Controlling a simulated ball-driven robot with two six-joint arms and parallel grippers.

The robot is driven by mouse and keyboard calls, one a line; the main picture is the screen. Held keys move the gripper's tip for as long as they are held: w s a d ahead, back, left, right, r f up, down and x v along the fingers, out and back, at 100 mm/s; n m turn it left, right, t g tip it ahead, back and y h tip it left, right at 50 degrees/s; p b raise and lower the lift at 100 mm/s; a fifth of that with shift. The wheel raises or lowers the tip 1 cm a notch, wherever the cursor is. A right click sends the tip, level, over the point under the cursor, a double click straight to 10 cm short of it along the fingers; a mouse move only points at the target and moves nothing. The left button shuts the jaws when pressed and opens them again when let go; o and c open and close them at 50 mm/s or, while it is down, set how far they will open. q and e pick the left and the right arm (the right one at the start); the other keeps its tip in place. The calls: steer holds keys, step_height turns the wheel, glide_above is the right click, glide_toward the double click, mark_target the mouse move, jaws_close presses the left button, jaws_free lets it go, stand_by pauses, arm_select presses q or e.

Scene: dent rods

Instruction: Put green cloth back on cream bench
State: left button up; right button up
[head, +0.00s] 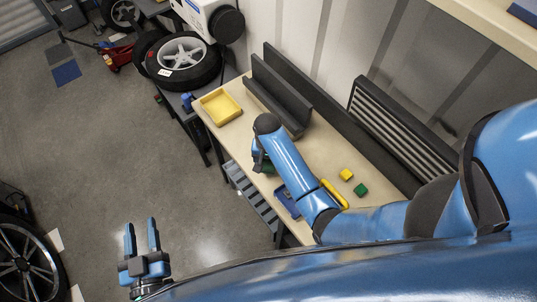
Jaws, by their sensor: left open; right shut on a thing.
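The cream bench (235,133) runs diagonally through the middle of the head view. My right gripper (261,163) is over the bench's front edge, mostly hidden by its own forearm. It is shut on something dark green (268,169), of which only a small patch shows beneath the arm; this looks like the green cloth. Whether it touches the bench I cannot tell. My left gripper (141,225) is open and empty, over the floor at the lower left, well apart from the bench.
On the bench are a yellow tray (220,106), a blue tray (286,202) partly behind my arm, a yellow block (346,174), a green block (361,189) and a yellow bar (336,195). A dark channel rack (279,95) lines its back. Open floor (100,150) lies left.

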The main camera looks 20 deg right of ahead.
steer(key=shift+w+a+f, duration=0.1)
steer(key=shift+w+f, duration=0.2)
steer(key=shift+f, duration=0.25)
steer(key=shift+w+a+f, duration=0.1)
steer(key=shift+w+f, duration=0.15)
steer(key=shift+f, duration=0.25)
steer(key=shift+w+d+f+b, duration=0.1)
steer(key=shift+d+f+b, duration=0.15)
steer(key=shift+f, duration=0.25)
steer(key=shift+w+d+f+b, duration=0.1)
steer(key=shift+d+f+b, duration=0.1)
steer(key=shift+f, duration=0.3)
steer(key=shift+s+d+f, duration=0.1)
steer(key=shift+s+f, duration=0.1)
steer(key=shift+s+f+b, duration=0.2)
steer(key=shift+s+b, duration=0.05)
steer(key=shift+b, duration=0.35)
steer(key=shift+a+f, duration=0.15)
steer(key=shift+a, duration=0.05)
steer(key=shift+w+f, duration=0.1)
steer(key=shift+w, duration=0.1)
steer(key=shift+c, duration=0.5)
arm_select(q)
steer(key=shift+w+d+f, duration=0.15)
steer(key=shift+w+f, duration=0.1)
steer(key=shift+f, duration=0.4)
steer(key=shift+w+d+f, duration=0.1)
steer(key=shift+w+f, duration=0.1)
steer(key=shift+f, duration=0.4)
